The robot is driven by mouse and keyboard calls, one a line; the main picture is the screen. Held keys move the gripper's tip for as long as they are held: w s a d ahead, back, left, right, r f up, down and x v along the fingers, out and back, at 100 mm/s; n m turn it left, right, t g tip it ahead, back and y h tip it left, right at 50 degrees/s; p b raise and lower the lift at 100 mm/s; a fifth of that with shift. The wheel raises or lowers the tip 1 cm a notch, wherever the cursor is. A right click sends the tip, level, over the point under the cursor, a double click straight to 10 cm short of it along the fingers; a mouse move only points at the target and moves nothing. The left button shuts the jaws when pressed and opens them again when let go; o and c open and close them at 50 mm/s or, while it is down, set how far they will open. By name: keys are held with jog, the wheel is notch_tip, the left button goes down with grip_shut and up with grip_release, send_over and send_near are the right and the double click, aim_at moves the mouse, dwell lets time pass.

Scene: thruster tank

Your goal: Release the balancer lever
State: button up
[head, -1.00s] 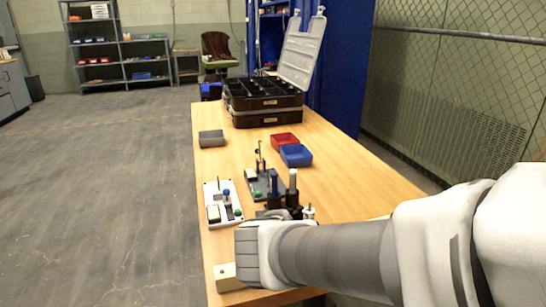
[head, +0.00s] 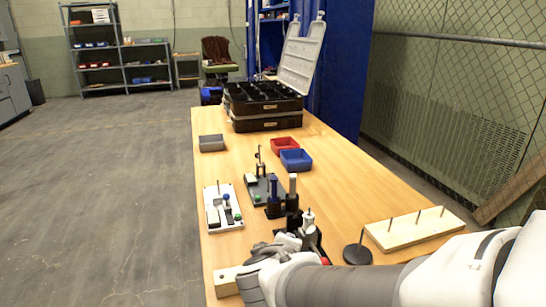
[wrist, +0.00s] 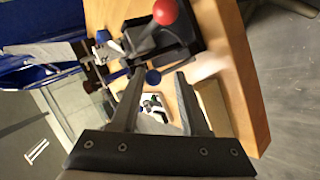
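A black device (head: 310,236) with a silver-topped post stands near the front of the table, partly hidden by my arm. Its red ball knob (head: 325,261) peeks out above my arm. In the wrist view the red ball (wrist: 165,12) is at the top, above the black body (wrist: 160,42). I cannot tell for sure which part is the balancer lever. My gripper (wrist: 160,74) is open, with a clear gap between its fingers and nothing held. The left finger overlaps the black body in the picture; contact cannot be told. In the head view my gripper (head: 285,243) is beside the device.
A white board (head: 223,207) with blue and green knobs lies to the left. A wooden peg board (head: 415,228) and a black round base with a rod (head: 357,254) are to the right. A wooden block (head: 226,282) is at the front left. The right-middle tabletop is clear.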

jog(key=o, duration=0.3)
jog(key=shift+d+f, duration=0.25)
jog(key=shift+d, duration=0.05)
jog(key=shift+o, duration=0.2)
jog(key=shift+a+r, duration=0.1)
jog(key=shift+r, duration=0.05)
jog(key=shift+s+a+r, duration=0.1)
jog(key=shift+s+r, duration=0.3)
jog(key=p+v, duration=0.3)
jog(key=v, duration=1.3)
jog(key=shift+s+p, duration=0.25)
jog(key=shift+p, duration=0.15)
jog(key=shift+f, duration=0.1)
